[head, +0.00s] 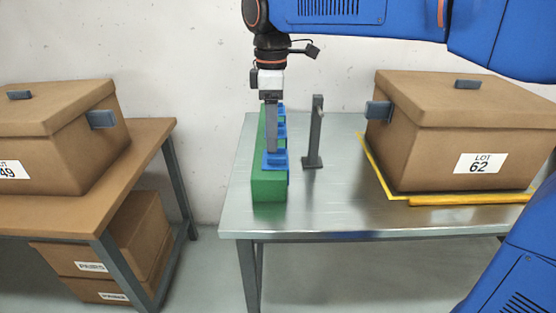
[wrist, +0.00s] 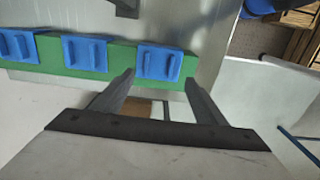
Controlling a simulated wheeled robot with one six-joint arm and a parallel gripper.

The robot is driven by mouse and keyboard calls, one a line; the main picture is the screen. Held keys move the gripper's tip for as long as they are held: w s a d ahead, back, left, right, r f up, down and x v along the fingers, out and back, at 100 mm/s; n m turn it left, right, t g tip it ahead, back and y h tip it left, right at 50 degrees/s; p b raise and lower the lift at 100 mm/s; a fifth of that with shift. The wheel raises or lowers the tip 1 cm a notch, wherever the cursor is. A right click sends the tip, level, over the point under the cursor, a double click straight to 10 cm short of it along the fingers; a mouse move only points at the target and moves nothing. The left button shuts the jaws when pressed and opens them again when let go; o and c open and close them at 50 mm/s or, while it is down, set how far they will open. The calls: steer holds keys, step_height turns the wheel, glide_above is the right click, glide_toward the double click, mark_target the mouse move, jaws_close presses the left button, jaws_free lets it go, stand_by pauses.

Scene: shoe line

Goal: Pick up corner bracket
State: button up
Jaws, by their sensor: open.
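Several blue brackets stand in a row on a long green block, and I take them as the corner brackets. In the head view the nearest blue bracket (head: 275,161) sits at the block's front end. The green block (head: 268,187) lies along the left side of the metal table. My gripper (head: 271,150) points down over that nearest bracket. In the wrist view my gripper (wrist: 159,80) is open and empty, with its fingertips on either side of the end bracket (wrist: 160,63). I cannot tell whether they touch it.
A dark grey post (head: 315,135) stands on the metal table (head: 330,205), right of the green block. A lidded box marked LOT 62 (head: 440,150) stands farther right by yellow edging. A wooden table (head: 150,140) with another box (head: 60,130) is at left, across a gap.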

mark_target(279, 160)
steer(key=shift+w+d+f, duration=0.1)
steer(key=shift+d+f, duration=0.1)
steer(key=shift+f, duration=1.1)
steer(key=shift+w+d+f, duration=0.1)
steer(key=shift+d+f, duration=0.05)
steer(key=shift+f, duration=1.15)
steer(key=c, duration=1.1)
